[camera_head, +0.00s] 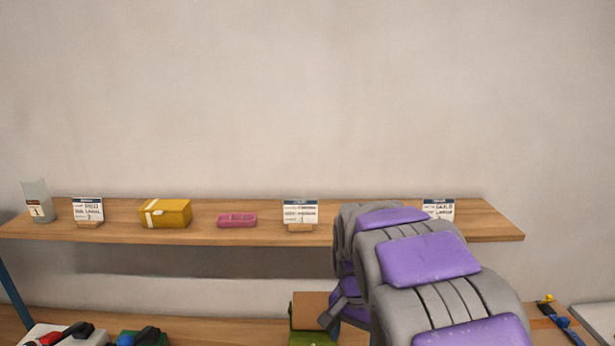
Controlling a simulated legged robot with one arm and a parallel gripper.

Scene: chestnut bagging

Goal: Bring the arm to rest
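My arm (432,265), grey with purple pads, reaches forward from the lower right toward the wooden shelf. Its far end bends down in front of the shelf's front edge. A small part of my gripper (336,312) shows at the left of the arm, low over the lower table. The rest of it is hidden behind my own arm links. I cannot see both fingers or whether anything is between them.
The wooden shelf (270,235) carries a yellow box (166,213), a pink tray (237,220), a grey packet (37,201) and label cards (300,214). Below, a green-brown box (308,316) stands beside my gripper. Tools (66,334) lie lower left, others (556,316) lower right.

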